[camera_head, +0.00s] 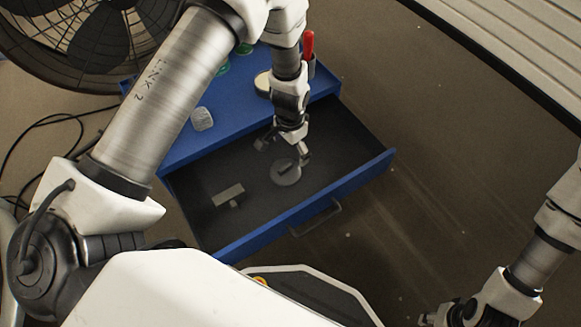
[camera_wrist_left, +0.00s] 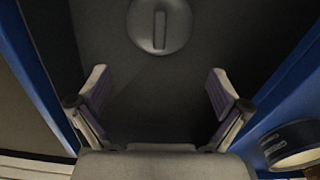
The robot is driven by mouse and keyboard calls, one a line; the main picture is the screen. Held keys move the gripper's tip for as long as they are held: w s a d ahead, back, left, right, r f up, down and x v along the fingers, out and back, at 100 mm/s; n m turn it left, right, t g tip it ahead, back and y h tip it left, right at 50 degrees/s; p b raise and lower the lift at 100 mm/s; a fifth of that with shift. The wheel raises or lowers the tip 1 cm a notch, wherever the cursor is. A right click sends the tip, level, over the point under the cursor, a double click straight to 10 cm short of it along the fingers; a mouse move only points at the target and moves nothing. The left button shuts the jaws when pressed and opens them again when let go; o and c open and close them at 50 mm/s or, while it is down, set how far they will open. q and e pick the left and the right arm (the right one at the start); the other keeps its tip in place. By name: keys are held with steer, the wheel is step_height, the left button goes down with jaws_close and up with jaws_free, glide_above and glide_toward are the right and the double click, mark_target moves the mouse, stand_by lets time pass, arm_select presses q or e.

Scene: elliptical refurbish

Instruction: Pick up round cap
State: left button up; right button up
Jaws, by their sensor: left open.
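The round cap (camera_head: 286,171) is a grey disc with a raised bar across its top. It lies in the open drawer of a blue cabinet. In the left wrist view the cap (camera_wrist_left: 159,25) is at the top middle, ahead of the fingertips. My left gripper (camera_head: 283,148) is over the drawer, open and empty, just behind the cap in the head view. Its two fingers (camera_wrist_left: 160,82) stand wide apart in the wrist view, with bare drawer floor between them. My right gripper (camera_head: 440,318) is at the bottom right, partly cut off, and its fingers are unclear.
The blue drawer (camera_head: 300,210) has raised walls and a front handle (camera_head: 315,217). A small grey block-like part (camera_head: 228,194) lies in it at the left. A red-handled tool (camera_head: 309,45), a grey lump (camera_head: 201,119) and a round tin (camera_head: 263,82) are on the cabinet top. A fan (camera_head: 85,40) stands behind.

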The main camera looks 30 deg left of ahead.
mark_target(290, 164)
arm_select(q)
step_height(290, 164, down, 8)
steer(key=b, duration=0.3)
steer(key=shift+r+b, duration=0.2)
steer(key=shift+b, duration=0.2)
steer(key=shift+r, duration=0.15)
steer(key=shift+s, duration=0.15)
steer(key=c, duration=1.9)
jaws_close()
steer(key=shift+s, duration=0.1)
